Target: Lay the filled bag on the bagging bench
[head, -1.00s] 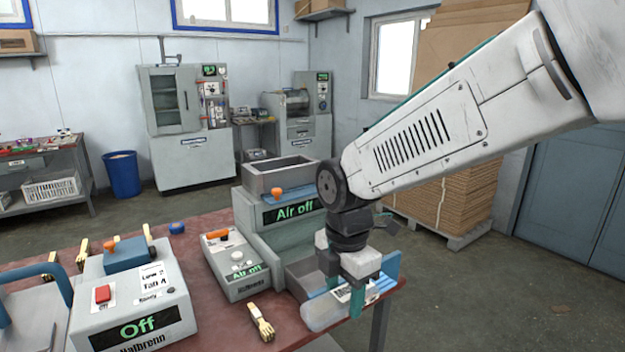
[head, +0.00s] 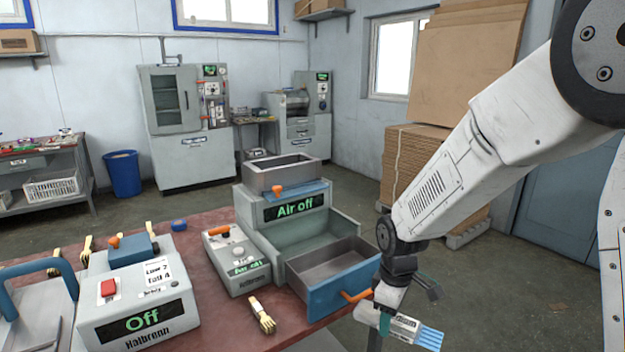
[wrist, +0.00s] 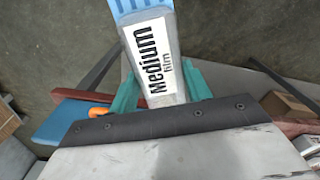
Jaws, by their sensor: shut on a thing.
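In the head view this pack (head: 405,328) is at the lower right, beyond the table edge and above the floor. In the wrist view the teal fingers (wrist: 160,88) are on either side of the pack. Its contents cannot be made out. A red-brown bench top (head: 205,318) lies to the left of the gripper; I cannot tell whether it is the bagging bench.
An "Air off" machine (head: 293,208) has an open, empty-looking drawer with a blue front (head: 330,297) and orange handle, close left of my gripper.

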